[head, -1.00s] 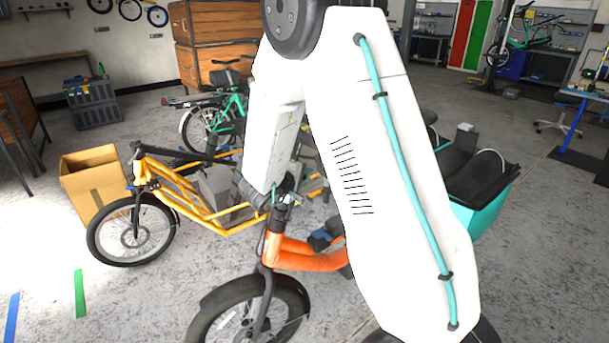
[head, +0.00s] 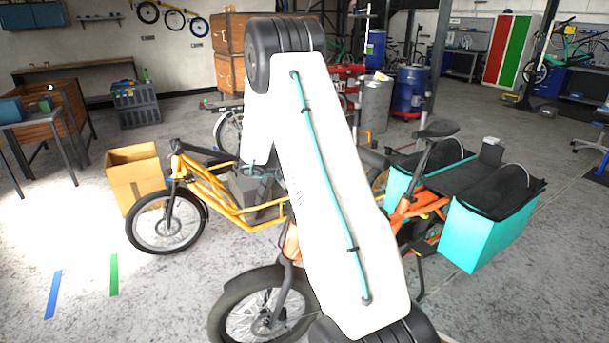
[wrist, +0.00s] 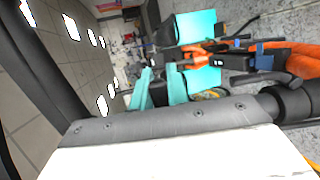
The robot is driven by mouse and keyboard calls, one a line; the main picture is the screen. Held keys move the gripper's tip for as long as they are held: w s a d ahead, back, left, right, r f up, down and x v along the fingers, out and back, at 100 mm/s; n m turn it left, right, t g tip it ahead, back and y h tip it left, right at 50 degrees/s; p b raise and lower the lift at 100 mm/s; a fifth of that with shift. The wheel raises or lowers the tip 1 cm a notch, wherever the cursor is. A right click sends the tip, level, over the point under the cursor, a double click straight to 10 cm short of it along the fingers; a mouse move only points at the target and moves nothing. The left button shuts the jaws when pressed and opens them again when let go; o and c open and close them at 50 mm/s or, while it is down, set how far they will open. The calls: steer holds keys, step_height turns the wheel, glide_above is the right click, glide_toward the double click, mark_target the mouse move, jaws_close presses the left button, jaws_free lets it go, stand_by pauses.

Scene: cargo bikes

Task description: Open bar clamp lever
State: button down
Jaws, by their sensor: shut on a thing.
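An orange cargo bike (head: 405,215) with teal side boxes (head: 490,225) stands in front of me in the head view. My white arm covers its handlebar area, and my gripper is hidden there. In the wrist view, turned sideways, my gripper (wrist: 160,75) shows as two teal fingers. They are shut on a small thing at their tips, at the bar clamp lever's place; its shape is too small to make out. The bike's orange frame (wrist: 290,62) and dark handlebar parts (wrist: 250,80) lie to the right of the fingers.
A yellow cargo bike (head: 235,205) stands behind to the left, close to my arm. A cardboard box (head: 133,178) stands beside it. Blue drums (head: 411,90) are at the back. The floor at front left is clear, with blue and green tape.

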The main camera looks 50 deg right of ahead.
steer(key=shift+s+m+g+y, duration=0.1)
steer(key=shift+m+g+y, duration=0.2)
steer(key=shift+g+y, duration=0.15)
steer(key=shift+a, duration=0.15)
steer(key=c, duration=1.4)
jaws_free()
steer(key=shift+o, duration=0.2)
steer(key=shift+a, duration=0.1)
steer(key=v, duration=0.7)
steer(key=shift+w+a, duration=0.25)
steer(key=shift+w, duration=0.05)
